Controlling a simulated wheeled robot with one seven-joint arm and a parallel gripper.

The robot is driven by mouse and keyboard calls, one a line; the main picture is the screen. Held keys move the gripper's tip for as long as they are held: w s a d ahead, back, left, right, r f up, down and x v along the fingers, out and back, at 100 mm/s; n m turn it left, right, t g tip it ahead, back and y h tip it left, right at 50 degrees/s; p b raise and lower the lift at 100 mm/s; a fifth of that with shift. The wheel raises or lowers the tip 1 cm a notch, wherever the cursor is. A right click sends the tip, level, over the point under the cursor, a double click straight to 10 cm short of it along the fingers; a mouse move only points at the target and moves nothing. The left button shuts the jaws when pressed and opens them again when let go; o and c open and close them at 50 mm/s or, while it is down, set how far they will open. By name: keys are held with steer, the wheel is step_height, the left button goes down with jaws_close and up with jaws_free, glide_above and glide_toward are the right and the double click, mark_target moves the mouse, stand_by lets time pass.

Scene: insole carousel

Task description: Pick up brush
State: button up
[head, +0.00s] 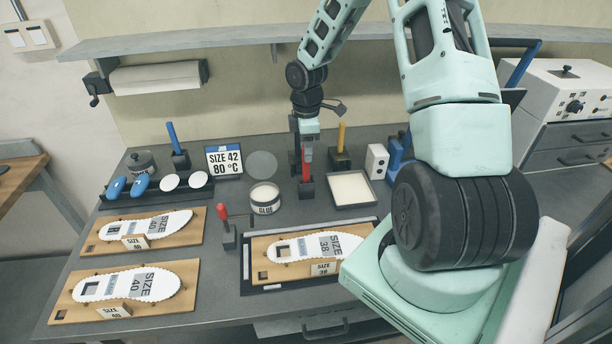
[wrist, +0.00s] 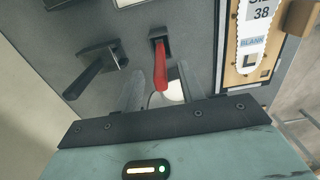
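Handled tools stand upright in black holders on the grey bench. One has a red handle (head: 306,166), one a yellow handle (head: 341,137) and one a blue handle (head: 172,136). Their lower ends are hidden, so I cannot tell for sure which is the brush. My gripper (head: 306,148) points down right at the red handle. In the wrist view my gripper (wrist: 160,82) is open, with the red handle (wrist: 161,68) showing between its two fingers. The fingers do not appear closed on it. The red handle's black holder (wrist: 158,38) shows beyond.
A glue pot (head: 265,199) stands left of the red handle, with a white tray (head: 350,189) to its right. A size 38 insole board (head: 257,247) lies in front. A small red-handled lever (head: 224,215) stands at front left. A wall shelf (head: 180,45) runs behind.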

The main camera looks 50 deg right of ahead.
mark_target(306, 181)
steer(key=shift+a+f+p, duration=0.1)
steer(key=shift+f+p, duration=0.3)
steer(key=shift+f, duration=1.5)
jaws_close()
